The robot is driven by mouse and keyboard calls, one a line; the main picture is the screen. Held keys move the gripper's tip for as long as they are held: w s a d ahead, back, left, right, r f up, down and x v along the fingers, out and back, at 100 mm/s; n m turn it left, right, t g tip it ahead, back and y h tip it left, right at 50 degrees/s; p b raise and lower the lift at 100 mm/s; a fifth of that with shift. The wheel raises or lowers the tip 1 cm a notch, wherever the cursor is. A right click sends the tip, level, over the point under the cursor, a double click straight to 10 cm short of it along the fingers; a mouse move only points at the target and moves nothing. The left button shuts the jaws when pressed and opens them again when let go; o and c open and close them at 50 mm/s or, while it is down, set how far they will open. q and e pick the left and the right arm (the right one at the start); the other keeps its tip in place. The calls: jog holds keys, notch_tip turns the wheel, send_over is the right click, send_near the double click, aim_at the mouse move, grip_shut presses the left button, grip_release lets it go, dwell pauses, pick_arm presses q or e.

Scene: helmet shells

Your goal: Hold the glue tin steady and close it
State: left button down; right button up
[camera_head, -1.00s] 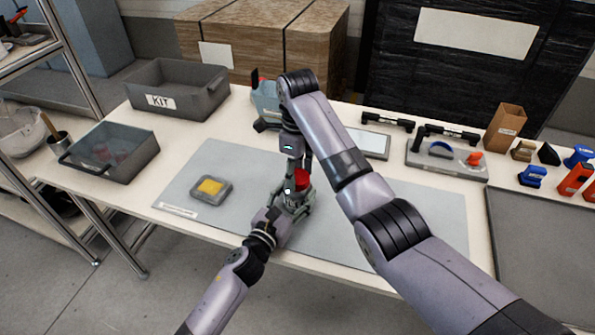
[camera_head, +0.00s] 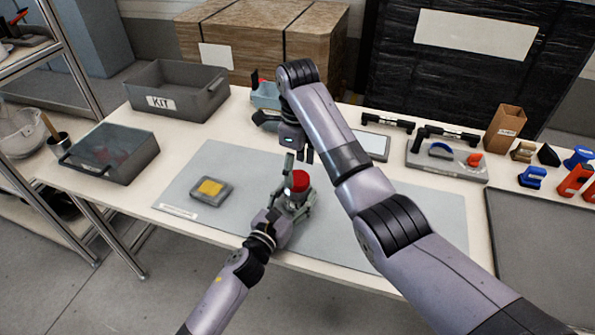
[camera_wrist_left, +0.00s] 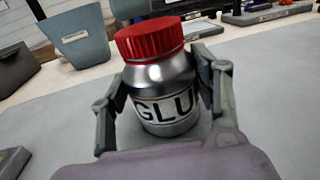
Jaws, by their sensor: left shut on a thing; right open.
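The glue tin (camera_wrist_left: 163,90) is a silver can with a GLU label, upright on the grey mat in the left wrist view. Its red ribbed lid (camera_wrist_left: 149,39) sits on its top and looks level; how tight it is I cannot tell. In the head view the red lid (camera_head: 299,180) shows above my left gripper (camera_head: 296,203). My left gripper is shut around the tin's body, a finger on each side. My right gripper (camera_head: 298,154) is open and empty above the lid, apart from it and slightly behind it.
A yellow sponge in a grey dish (camera_head: 210,188) lies on the mat (camera_head: 390,205) to the left. A KIT bin (camera_head: 188,102) and a lidded clear-topped box (camera_head: 110,165) stand further left. A blue-grey container (camera_head: 266,94) stands behind my right gripper. The mat's right part is clear.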

notch_tip(320, 180, up, 2)
jog(key=shift+r, duration=0.2)
jog(key=shift+c, duration=0.3)
